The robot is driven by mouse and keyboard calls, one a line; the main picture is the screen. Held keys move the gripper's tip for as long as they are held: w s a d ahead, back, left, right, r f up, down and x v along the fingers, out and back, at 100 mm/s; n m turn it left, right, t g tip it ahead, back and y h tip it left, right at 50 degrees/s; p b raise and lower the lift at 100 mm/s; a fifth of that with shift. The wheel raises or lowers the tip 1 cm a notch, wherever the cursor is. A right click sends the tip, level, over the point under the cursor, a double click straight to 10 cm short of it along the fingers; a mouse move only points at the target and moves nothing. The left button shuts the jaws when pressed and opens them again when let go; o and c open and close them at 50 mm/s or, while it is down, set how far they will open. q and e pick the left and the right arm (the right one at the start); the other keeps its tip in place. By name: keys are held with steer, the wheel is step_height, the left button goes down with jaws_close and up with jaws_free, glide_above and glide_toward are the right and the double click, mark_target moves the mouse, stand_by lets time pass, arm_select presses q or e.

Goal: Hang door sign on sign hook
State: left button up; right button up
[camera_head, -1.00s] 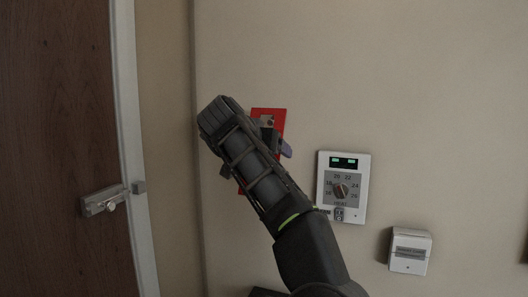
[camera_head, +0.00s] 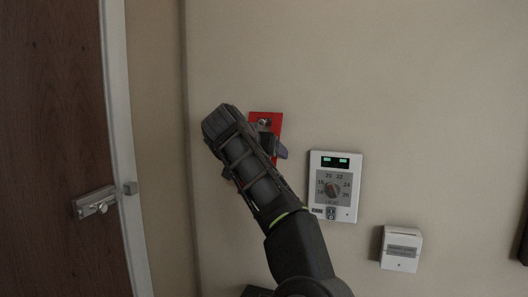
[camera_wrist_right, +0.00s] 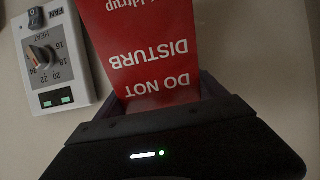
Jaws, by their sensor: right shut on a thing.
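The red door sign (camera_head: 257,117) is in front of the wall in the head view, mostly covered by my right gripper. Its top edge shows, with a small pale-and-dark spot near the hole; I cannot tell whether this is the sign hook. My right gripper (camera_head: 254,160) is shut on the sign. In the right wrist view, the sign (camera_wrist_right: 145,50) reads "DO NOT DISTURB" upside down and stands between the fingers of the gripper (camera_wrist_right: 160,98). The sign hook cannot be made out clearly. My left gripper is out of view.
A thermostat panel (camera_head: 347,165) is on the wall to the right of the sign, also seen in the right wrist view (camera_wrist_right: 75,75). A small white box (camera_head: 401,262) is lower right. A wooden door (camera_head: 50,140) with a metal latch (camera_head: 95,204) is left. The wall above is bare.

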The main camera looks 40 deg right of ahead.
stand_by(0.4)
steer(key=o, duration=1.3)
steer(key=shift+a, duration=0.1)
